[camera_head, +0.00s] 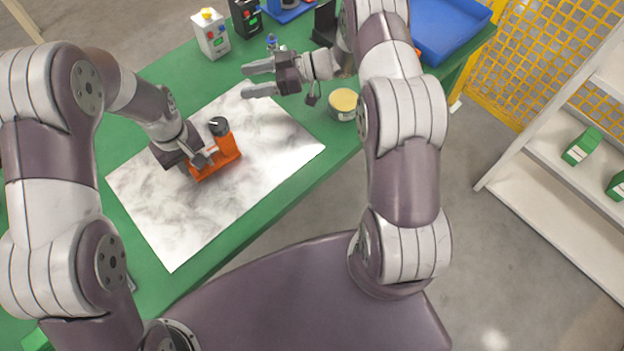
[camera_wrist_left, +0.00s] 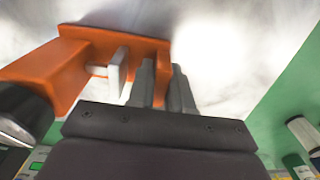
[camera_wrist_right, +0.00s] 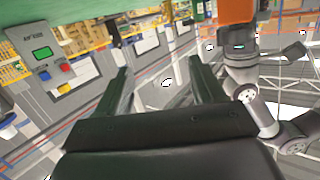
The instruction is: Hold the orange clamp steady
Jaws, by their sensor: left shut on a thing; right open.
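The orange clamp (camera_head: 228,152), with a dark round knob on top, stands on the white marbled sheet (camera_head: 175,235). My left gripper (camera_head: 209,159) reaches it from the left and is shut on it. In the left wrist view the clamp's orange body (camera_wrist_left: 55,72) lies beyond and left of the left fingers (camera_wrist_left: 163,85). My right gripper (camera_head: 248,80) is open and empty, above the table behind the clamp. The right wrist view shows its spread fingers (camera_wrist_right: 158,68), with part of the clamp (camera_wrist_right: 236,10) at the top.
A round tub with a yellowish top (camera_head: 342,105) stands near the green table's (camera_head: 290,197) right edge. A grey button box (camera_head: 210,38) and a black one (camera_head: 246,18) stand at the back. A blue bin (camera_head: 447,28) is back right. The sheet's front part is clear.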

